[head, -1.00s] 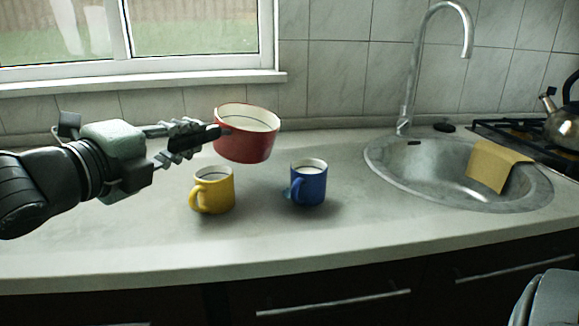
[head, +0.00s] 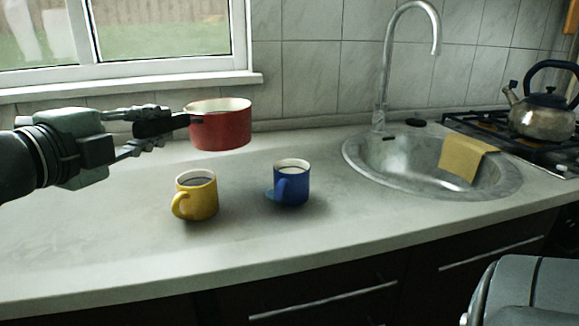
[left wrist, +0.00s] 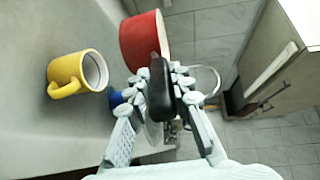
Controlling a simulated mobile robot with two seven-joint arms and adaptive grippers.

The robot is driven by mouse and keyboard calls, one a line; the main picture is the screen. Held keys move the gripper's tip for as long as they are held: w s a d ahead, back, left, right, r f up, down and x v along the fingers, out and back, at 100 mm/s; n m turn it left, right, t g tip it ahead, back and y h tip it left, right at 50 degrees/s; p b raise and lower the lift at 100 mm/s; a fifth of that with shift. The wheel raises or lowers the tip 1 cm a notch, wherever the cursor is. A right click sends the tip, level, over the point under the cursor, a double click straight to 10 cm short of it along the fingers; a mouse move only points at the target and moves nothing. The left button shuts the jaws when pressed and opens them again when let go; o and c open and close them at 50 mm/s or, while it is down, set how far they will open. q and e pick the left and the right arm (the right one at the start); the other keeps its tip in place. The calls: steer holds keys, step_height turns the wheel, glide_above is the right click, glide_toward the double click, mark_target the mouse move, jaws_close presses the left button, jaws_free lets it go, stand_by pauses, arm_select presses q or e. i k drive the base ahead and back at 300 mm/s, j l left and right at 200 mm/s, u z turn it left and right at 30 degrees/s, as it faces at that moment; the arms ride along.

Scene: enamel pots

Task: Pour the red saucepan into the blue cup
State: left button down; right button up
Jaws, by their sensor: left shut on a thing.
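The red saucepan (head: 222,132) has a white inside and a dark handle; it hangs above the counter, roughly upright. My left gripper (head: 160,126) is shut on its handle (left wrist: 160,90). The pan also shows in the left wrist view (left wrist: 142,42); its contents cannot be made out. The blue cup (head: 292,188) stands upright on the counter, to the right of the pan and lower, apart from it. In the left wrist view only a bit of the blue cup (left wrist: 115,99) shows beside the fingers. My right gripper is not in view.
A yellow cup (head: 199,199) stands on the counter (head: 100,245) left of the blue cup, below the pan. A sink (head: 405,175) with a tall faucet (head: 385,70) and a yellow cloth (head: 466,157) lies to the right. A kettle (head: 543,115) stands on the stove at far right.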

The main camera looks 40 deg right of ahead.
mark_target(291, 176)
steer(key=k+j, duration=0.15)
steer(key=j, duration=0.25)
steer(key=k+j, duration=0.1)
steer(key=j, duration=0.3)
steer(key=k+j, duration=0.15)
steer(key=j, duration=0.25)
steer(key=k+j, duration=0.15)
steer(key=j, duration=0.25)
steer(key=k+j, duration=0.1)
steer(key=j, duration=0.3)
